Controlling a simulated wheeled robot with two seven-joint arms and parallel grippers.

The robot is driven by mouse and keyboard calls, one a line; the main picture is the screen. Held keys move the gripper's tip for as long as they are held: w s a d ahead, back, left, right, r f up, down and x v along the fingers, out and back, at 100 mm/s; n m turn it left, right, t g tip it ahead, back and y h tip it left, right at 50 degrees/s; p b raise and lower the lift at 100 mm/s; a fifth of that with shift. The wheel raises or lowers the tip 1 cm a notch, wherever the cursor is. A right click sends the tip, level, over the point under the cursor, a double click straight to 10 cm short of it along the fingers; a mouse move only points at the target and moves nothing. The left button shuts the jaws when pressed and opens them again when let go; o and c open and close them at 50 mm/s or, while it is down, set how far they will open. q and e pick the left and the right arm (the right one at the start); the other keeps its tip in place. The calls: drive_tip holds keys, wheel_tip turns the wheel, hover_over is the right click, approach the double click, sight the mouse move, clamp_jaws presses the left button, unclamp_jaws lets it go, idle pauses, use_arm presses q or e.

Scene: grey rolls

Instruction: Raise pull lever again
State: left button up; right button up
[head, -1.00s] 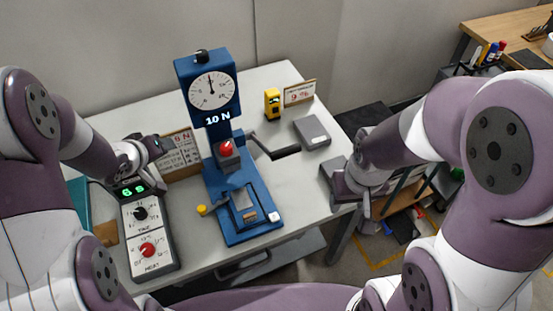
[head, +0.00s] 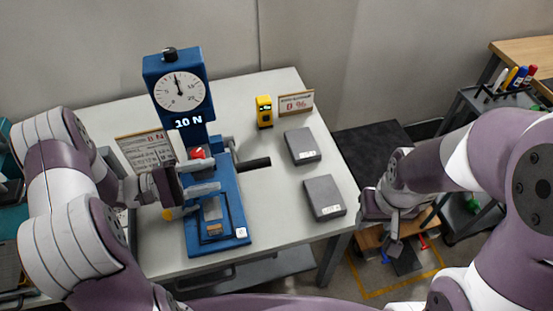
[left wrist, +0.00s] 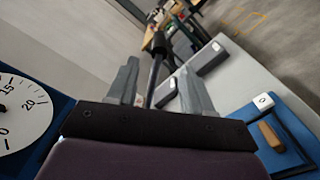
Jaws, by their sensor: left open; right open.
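The blue force tester (head: 228,205) stands on the table with a round dial (head: 180,91), a "10 N" display and a red knob (head: 197,153). Its pull lever (head: 255,163) sticks out to the right with a black grip; the inner part is partly hidden. In the left wrist view the lever (left wrist: 158,45) appears between the two finger tips, its grip beyond them. My left gripper (head: 204,176) is open in front of the tester's column, fingers pointing right towards the lever; contact cannot be told. My right gripper (head: 388,215) is open and empty, off the table's right edge.
Two grey blocks (head: 302,146) (head: 324,197) lie on the table's right part. A yellow device (head: 264,111) and a "9 %" sign (head: 296,103) stand at the back. A paper sign (head: 150,150) is left of the tester. A dark cart (head: 478,120) stands right.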

sight(241, 168)
use_arm(q)
drive_tip(key=p+x, duration=0.1)
drive_tip(key=x, duration=0.9)
drive_tip(key=shift+p, duration=0.4)
drive_tip(key=shift+w+d+f, duration=0.1)
drive_tip(key=shift+d, duration=0.35)
use_arm(e)
drive_tip(key=shift+s+a+r, duration=0.1)
drive_tip(key=shift+a+r, duration=0.25)
drive_tip(key=shift+r, duration=0.25)
drive_tip(key=shift+s+a+r, duration=0.1)
drive_tip(key=shift+a+r, duration=0.2)
drive_tip(key=shift+r, duration=0.3)
drive_tip(key=shift+d, duration=0.1)
use_arm(q)
clamp_jaws()
